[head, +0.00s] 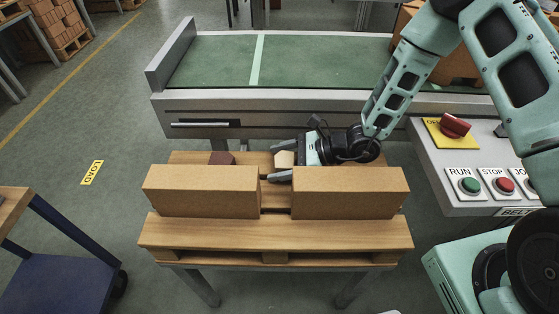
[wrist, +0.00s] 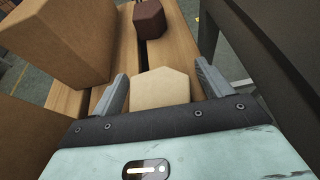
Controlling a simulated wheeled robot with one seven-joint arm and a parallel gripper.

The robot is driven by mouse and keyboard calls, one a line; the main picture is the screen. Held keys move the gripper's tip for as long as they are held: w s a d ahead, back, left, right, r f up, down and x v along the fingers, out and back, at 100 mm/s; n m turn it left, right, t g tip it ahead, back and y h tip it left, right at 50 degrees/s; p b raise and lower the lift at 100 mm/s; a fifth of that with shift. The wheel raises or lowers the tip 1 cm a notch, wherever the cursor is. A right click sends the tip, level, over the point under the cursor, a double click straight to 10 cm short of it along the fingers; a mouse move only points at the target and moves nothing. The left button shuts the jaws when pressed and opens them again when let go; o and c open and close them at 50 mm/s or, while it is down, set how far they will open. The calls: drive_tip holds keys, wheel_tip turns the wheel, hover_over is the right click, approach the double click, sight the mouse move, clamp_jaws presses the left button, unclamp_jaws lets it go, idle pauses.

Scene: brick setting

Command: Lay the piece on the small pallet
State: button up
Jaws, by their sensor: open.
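The small wooden pallet (head: 275,229) stands in the middle of the head view. A pale beige hexagonal piece (head: 285,159) is at its back, behind the gap between two boxes; it also shows in the wrist view (wrist: 160,89). My gripper (head: 279,162) reaches in from the right, low over the pallet's back. Its two fingers (wrist: 161,88) are open, one on each side of the beige piece, with small gaps visible. A dark red hexagonal piece (head: 221,158) stands to the left, partly hidden by a box; the wrist view shows it on the slats (wrist: 150,19).
Two cardboard boxes, left (head: 201,191) and right (head: 350,193), stand on the pallet close to my gripper. A green conveyor (head: 320,60) runs behind. A control panel (head: 465,165) is at the right, a blue cart (head: 65,265) at the left. The pallet's front strip is clear.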

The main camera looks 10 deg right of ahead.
drive_tip(key=v, duration=1.2)
drive_tip(key=shift+f, duration=0.1)
